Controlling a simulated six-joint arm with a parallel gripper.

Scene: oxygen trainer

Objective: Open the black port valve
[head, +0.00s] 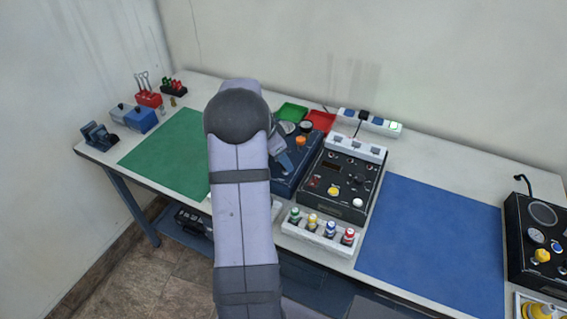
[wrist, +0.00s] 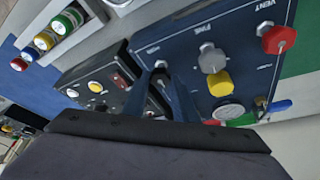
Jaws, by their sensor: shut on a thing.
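The blue trainer panel (head: 286,181) stands mid-bench, partly hidden by my arm in the head view. In the wrist view, its blue face (wrist: 240,60) bears a red knob (wrist: 279,39) marked VENT, a grey knob (wrist: 212,59) and a yellow knob (wrist: 220,83). My gripper (wrist: 162,82) is at the panel's edge near the black box, with its two dark blue fingers around a small dark knob, which looks like the black port valve (wrist: 159,80). The fingers are shut on it. They hide most of it, so its turn angle cannot be read.
A black control box (head: 347,187) stands close beside the blue panel. A white rack (head: 318,232) with several coloured bottles sits in front. Green and red trays (head: 320,120) lie behind. The green mat (head: 170,153) and blue mat (head: 430,240) are clear.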

